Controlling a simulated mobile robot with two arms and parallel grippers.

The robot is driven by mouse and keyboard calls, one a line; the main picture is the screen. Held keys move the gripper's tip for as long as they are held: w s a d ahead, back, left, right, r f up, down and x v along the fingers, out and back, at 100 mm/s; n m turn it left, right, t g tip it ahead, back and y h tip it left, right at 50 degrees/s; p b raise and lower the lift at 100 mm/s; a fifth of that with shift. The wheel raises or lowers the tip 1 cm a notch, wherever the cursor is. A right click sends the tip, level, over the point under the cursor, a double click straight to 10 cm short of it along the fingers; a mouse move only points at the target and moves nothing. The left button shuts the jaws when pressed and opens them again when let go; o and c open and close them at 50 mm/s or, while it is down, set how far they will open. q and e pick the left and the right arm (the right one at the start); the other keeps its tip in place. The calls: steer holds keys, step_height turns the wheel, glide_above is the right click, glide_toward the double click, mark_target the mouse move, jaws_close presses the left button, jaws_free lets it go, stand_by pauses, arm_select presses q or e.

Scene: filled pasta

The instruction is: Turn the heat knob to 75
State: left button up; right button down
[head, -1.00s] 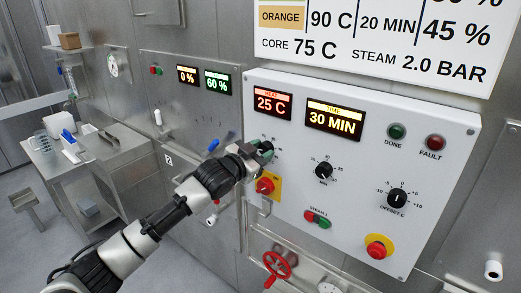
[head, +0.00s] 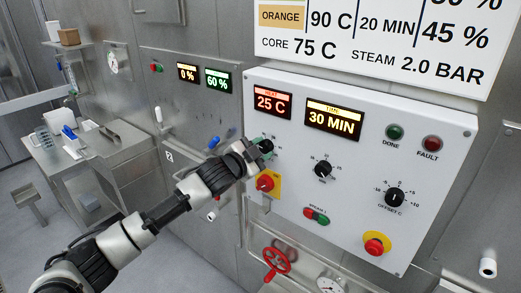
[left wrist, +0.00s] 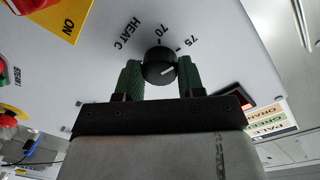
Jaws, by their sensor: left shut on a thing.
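The heat knob (left wrist: 158,66) is a round black dial with a white pointer line, on the white control panel. In the left wrist view it sits between the two green fingers of my left gripper (left wrist: 159,75), which is shut on it. The printed label "HEAT C" and the marks 70 and 75 show around the knob. The pointer line slants toward the right of the picture, on the side of the 75 mark. In the head view my left gripper (head: 259,148) covers part of the knob and its scale. The heat display (head: 273,103) reads 25 C. My right gripper is out of view.
A red knob on a yellow plate (head: 266,183) lies just below my left gripper. The time knob (head: 323,170) and offset knob (head: 395,198) are to the right. A red valve wheel (head: 277,262) is below the panel. A blue-handled lever (head: 214,143) is left of the gripper.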

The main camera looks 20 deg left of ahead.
arm_select(q)
steer(key=o, duration=0.9)
steer(key=b+v, duration=0.3)
steer(key=v, duration=0.7)
steer(key=shift+s+a+r, duration=0.1)
steer(key=shift+s+a, duration=0.05)
steer(key=shift+s, duration=0.2)
